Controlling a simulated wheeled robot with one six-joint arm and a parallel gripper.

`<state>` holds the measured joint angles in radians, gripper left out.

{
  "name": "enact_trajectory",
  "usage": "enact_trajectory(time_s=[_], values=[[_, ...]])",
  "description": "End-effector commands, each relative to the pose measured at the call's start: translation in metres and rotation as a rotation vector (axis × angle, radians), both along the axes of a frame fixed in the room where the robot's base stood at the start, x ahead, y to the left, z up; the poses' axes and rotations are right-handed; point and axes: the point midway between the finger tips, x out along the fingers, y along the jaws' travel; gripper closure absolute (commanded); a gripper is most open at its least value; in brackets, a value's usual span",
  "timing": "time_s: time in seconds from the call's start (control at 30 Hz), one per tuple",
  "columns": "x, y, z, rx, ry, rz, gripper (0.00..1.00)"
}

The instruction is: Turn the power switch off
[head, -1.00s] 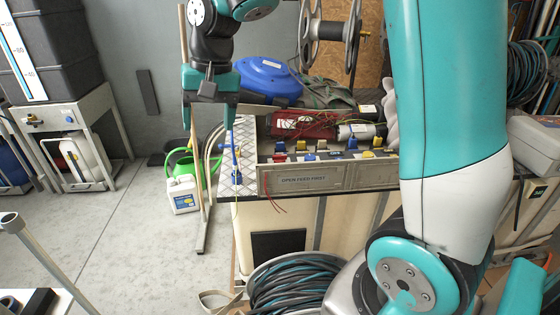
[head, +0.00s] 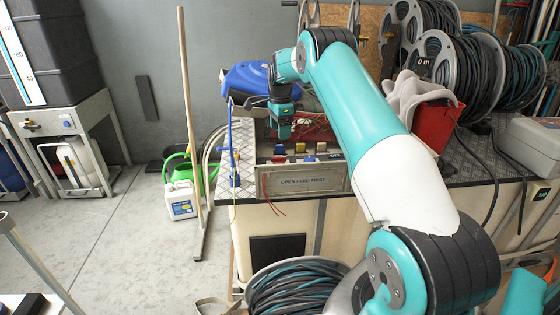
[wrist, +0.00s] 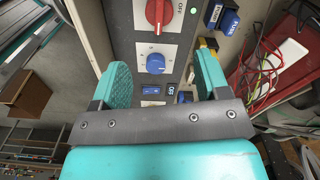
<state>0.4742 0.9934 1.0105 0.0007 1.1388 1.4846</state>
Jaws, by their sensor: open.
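In the wrist view a grey control panel (wrist: 128,20) lies below my gripper (wrist: 162,66). It carries a red rotary knob (wrist: 158,12) with "OFF" printed beside it, a blue dial (wrist: 155,63), and a small blue rocker switch (wrist: 150,91) with a dark label plate (wrist: 171,90). I cannot tell which of these is the power switch. My gripper is open and empty, its teal fingers on either side of the dial and rocker. Whether they touch the panel is unclear. In the head view my gripper (head: 281,130) is low over the bench's left part, behind the "OPEN FEED FIRST" plate (head: 303,181).
Loose red wires and a red box (wrist: 289,55) lie right of the panel. A red bin (head: 440,122) and hose reels (head: 480,75) are at the right. A pole (head: 189,120) stands left of the bench.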

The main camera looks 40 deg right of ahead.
Motion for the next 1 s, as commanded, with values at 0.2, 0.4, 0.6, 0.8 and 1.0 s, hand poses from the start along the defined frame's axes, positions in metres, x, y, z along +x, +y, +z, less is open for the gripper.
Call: enact_trajectory(time_s=[0.2,0.4,0.6,0.8,1.0], values=[[0.000,0.001,-0.052,0.002,0.003,0.003,0.31],[0.000,0.001,-0.092,0.001,0.002,0.003,0.31],[0.000,0.001,-0.115,0.000,-0.001,0.004,0.31],[0.000,0.001,-0.121,-0.001,-0.002,0.004,0.31],[0.000,0.001,-0.121,0.000,-0.001,0.004,0.36]])
